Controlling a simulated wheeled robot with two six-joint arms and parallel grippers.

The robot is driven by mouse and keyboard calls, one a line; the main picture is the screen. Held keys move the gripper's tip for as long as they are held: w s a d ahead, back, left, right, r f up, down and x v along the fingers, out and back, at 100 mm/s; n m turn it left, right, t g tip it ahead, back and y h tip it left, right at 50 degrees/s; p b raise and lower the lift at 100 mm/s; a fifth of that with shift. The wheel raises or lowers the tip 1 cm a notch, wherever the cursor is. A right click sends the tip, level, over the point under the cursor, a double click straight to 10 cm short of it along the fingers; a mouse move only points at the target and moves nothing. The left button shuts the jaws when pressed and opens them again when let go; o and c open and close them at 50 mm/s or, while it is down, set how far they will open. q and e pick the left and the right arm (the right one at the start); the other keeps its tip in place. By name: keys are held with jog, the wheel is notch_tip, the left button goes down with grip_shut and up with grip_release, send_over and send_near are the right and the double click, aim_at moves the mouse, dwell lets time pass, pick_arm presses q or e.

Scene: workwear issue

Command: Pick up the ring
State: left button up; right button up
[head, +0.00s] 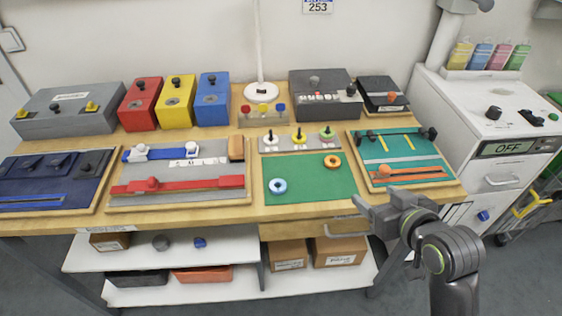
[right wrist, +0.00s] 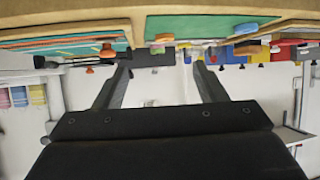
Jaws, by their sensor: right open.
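Two rings lie on the green mat (head: 310,190) in the head view. A light blue ring (head: 277,186) is at its left, and an orange ring (head: 332,161) is at its upper right. My right gripper (head: 362,211) is at the table's front edge, to the lower right of both rings and apart from them. In the right wrist view its jaws (right wrist: 161,72) are open with nothing between them. My left gripper is not in view.
A peg strip (head: 312,142) with several coloured pieces stands behind the mat. A teal tool board (head: 380,152) lies to its right, and a grey board (head: 200,170) to its left. Boxes line the back. A white cabinet (head: 470,125) stands at the right.

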jog(key=r, duration=0.1)
send_near(331, 160)
jog(key=shift+w+d+f, duration=0.15)
jog(key=shift+w+f, duration=0.2)
jog(key=shift+a+x, duration=0.2)
jog(key=shift+x, duration=2.35)
jog(key=shift+r, duration=0.15)
jog(key=c, duration=1.1)
